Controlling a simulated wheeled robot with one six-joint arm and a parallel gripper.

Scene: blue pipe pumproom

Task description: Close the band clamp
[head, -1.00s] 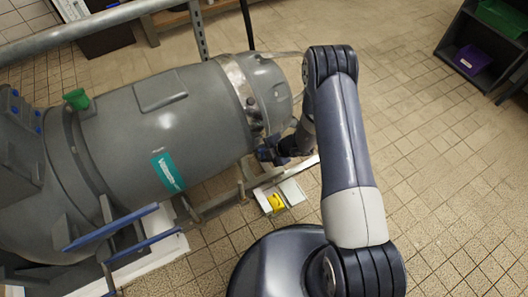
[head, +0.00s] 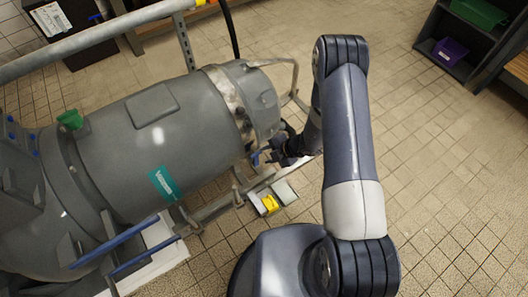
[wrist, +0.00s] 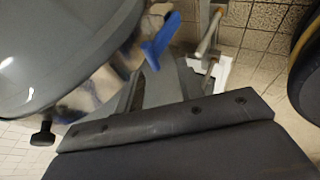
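The band clamp (head: 229,103) is a shiny metal band around the right end of the grey tank. It also shows in the wrist view as a reflective strip (wrist: 88,98) along the tank's edge. A blue lever (wrist: 160,38) stands out near the band in the wrist view, with a small blue part (head: 255,158) at the band's lower end in the head view. My gripper (head: 274,156) is close beside this lower end, right of the lever. Its fingers are small and dark there, so whether they are open or touch anything is unclear.
The grey tank (head: 160,140) fills the left. A metal rail (head: 95,38) runs above it, and a curved metal bar (head: 294,75) lies close to my arm. A yellow item (head: 270,203) is low below the clamp. Tiled floor on the right is clear up to a dark shelf (head: 465,45).

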